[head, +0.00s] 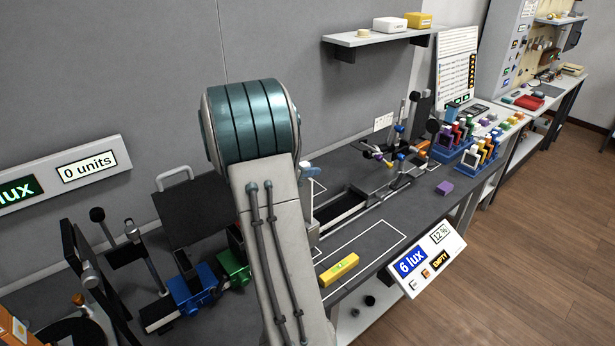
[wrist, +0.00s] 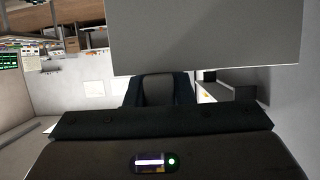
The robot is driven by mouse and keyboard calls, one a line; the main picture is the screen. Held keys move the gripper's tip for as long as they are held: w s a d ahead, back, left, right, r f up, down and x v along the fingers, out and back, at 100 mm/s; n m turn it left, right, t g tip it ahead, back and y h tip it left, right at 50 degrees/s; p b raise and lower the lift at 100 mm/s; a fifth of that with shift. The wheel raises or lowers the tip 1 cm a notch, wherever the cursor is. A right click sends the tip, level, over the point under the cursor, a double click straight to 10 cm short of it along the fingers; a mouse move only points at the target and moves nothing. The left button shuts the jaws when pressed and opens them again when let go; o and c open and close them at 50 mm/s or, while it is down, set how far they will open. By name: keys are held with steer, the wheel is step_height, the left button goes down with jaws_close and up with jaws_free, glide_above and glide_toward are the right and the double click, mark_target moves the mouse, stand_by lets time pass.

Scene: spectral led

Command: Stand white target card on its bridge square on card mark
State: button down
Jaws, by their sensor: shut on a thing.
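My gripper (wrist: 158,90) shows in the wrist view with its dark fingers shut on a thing. A large flat pale-grey panel (wrist: 205,38), which looks like the white target card, fills the top of that view just beyond the fingers. Its lower edge is nearly level and its upper part is cut off. In the head view my arm hides the gripper and most of what it holds. White outlined areas (head: 372,250) are drawn on the dark bench (head: 410,212). I cannot tell which outline is the card mark or where its bridge square is.
A yellow block (head: 338,270) lies near the bench's front edge, and a purple block (head: 444,188) lies farther right. Optics on a rail (head: 400,150) and blue racks (head: 468,155) stand at the back right. Blue and green mounts (head: 193,288) crowd the left.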

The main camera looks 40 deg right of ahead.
steer(key=shift+f, duration=1.35)
steer(key=shift+f, duration=0.6)
steer(key=c, duration=1.3)
jaws_free()
steer(key=shift+o, duration=0.2)
